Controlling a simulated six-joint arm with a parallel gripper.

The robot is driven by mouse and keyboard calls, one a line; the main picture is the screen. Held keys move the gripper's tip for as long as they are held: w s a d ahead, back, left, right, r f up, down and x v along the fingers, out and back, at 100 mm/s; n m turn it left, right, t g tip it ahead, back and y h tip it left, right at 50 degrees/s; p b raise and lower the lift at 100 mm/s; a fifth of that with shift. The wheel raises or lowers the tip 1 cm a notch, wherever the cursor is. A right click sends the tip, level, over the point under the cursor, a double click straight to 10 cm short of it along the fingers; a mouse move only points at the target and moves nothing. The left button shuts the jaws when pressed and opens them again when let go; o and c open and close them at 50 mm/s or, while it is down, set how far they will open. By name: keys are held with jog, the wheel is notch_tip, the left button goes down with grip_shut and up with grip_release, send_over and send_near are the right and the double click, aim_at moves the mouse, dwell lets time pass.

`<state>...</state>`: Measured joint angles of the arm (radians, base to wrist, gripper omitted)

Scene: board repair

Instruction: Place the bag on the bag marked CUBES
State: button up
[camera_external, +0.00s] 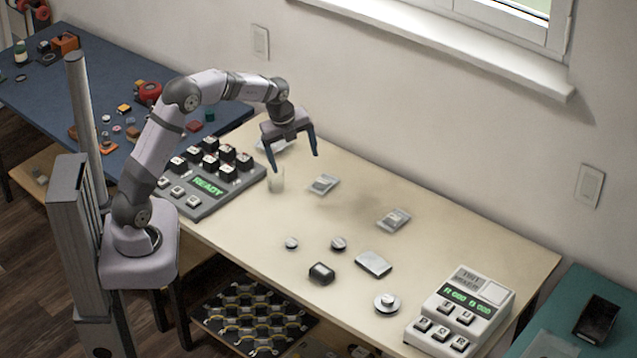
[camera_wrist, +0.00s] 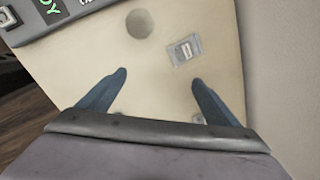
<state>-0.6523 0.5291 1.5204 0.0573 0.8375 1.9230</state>
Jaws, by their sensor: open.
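Several small flat bags with pale labels lie on the cream table. One bag (camera_external: 324,184) lies near the table's middle, and another bag (camera_external: 395,220) lies farther right. A pale flat piece (camera_external: 272,145) shows partly hidden behind my gripper (camera_external: 295,162). I cannot read any label, so I cannot tell which bag is marked CUBES. My gripper is open and empty, with its fingers pointing down above the table. In the wrist view, a labelled bag (camera_wrist: 185,50) lies beyond the open fingers of my gripper (camera_wrist: 159,77). A small pale patch (camera_wrist: 199,118) shows beside the right finger, mostly hidden.
A grey keypad console reading READY (camera_external: 208,186) is at left. A white keyed device (camera_external: 461,311) stands at the right end. Small discs, a dark block (camera_external: 321,273) and a silver plate (camera_external: 373,264) lie near the front.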

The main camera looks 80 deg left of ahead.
jog(key=s+d+n+h, duration=0.1)
jog(key=s+d+n, duration=0.15)
jog(key=d, duration=0.75)
jog(key=s+d+n, duration=0.2)
jog(key=d+n, duration=0.2)
jog(key=d, duration=0.5)
jog(key=s+d+f+n+g, duration=0.1)
jog(key=s+d+f+n, duration=0.1)
jog(key=s+d+n, duration=0.2)
jog(key=s+d+f+n+g+h, duration=0.1)
jog(key=s+d+n, duration=0.3)
jog(key=s+d, duration=0.6)
jog(key=shift+s+f, duration=0.5)
jog(key=shift+f, duration=0.25)
jog(key=shift+n, duration=0.25)
notch_tip(320, 180, up, 5)
jog(key=p, duration=0.4)
jog(key=shift+p, duration=0.4)
